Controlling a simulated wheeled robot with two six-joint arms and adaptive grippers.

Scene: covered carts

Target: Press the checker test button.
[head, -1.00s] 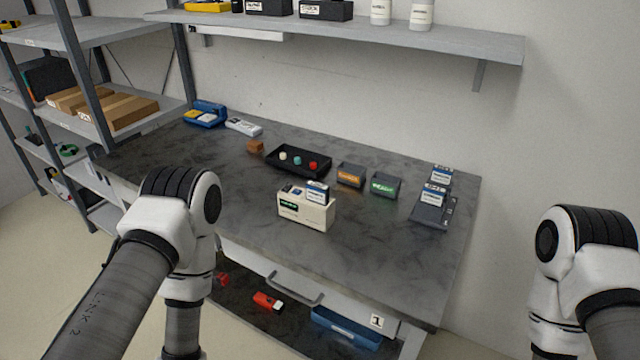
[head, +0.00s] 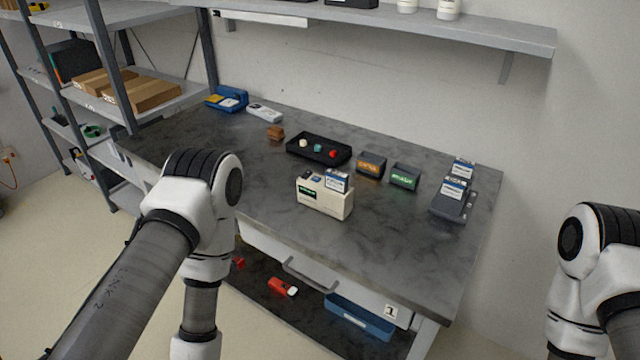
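The checker appears to be the cream box (head: 326,201) on the grey workbench, near its front edge. It has a small dark screen with green text on its front left, and a blue-and-white labelled block (head: 337,181) stands in its top right. A small dark part with a blue patch shows on its top left; I cannot tell which part is the test button. Both my arms show only by their upper links, left and right of the bench. Neither gripper is in view.
A black tray (head: 318,149) holds three coloured pieces. Two dark boxes, orange-labelled (head: 371,165) and green-labelled (head: 405,177), stand beside it. A dark grey holder (head: 449,207) with labelled blocks is at right. A wall shelf (head: 400,27) overhangs the back. The bench front is clear.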

